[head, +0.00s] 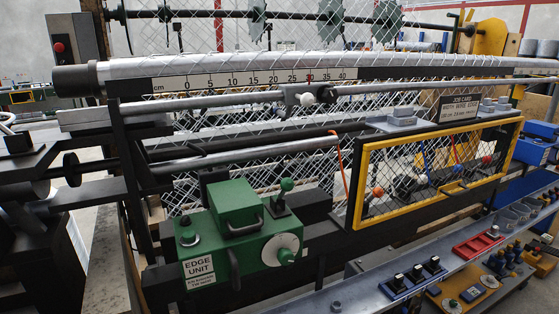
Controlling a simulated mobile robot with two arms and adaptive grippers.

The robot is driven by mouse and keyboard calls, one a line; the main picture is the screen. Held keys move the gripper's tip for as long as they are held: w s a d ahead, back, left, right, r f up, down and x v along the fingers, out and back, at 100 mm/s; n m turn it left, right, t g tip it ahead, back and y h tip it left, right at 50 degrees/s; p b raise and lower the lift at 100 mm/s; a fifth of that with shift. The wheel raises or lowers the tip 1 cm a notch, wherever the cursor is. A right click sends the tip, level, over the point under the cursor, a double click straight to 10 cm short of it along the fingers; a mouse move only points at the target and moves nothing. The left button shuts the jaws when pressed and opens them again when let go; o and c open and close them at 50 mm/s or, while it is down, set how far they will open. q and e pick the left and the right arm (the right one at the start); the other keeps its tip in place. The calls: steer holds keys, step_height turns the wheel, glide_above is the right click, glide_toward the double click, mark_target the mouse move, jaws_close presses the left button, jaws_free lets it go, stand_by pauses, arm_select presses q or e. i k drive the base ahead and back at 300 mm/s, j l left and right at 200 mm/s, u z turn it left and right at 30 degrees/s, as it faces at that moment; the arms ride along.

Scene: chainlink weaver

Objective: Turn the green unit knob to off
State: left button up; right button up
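The green edge unit (225,235) is mounted on the front of the machine, left of the picture's middle, with a white "EDGE UNIT" label (199,267) on its face. A small dark round knob (188,238) sits on its upper left; its pointer and setting are too small to read. A lever with a green ball (287,184) stands upright on a black base behind the handwheel. Neither of my grippers shows in the head view.
A yellow-framed mesh guard (362,190) stands right of the unit. A grey rail (337,304) with black switches (415,273) and a red tray (478,245) runs along the lower right. A ruler bar (250,80) crosses above. Space directly before the unit looks clear.

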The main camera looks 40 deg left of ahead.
mark_target(285, 257)
steer(key=u, duration=1.55)
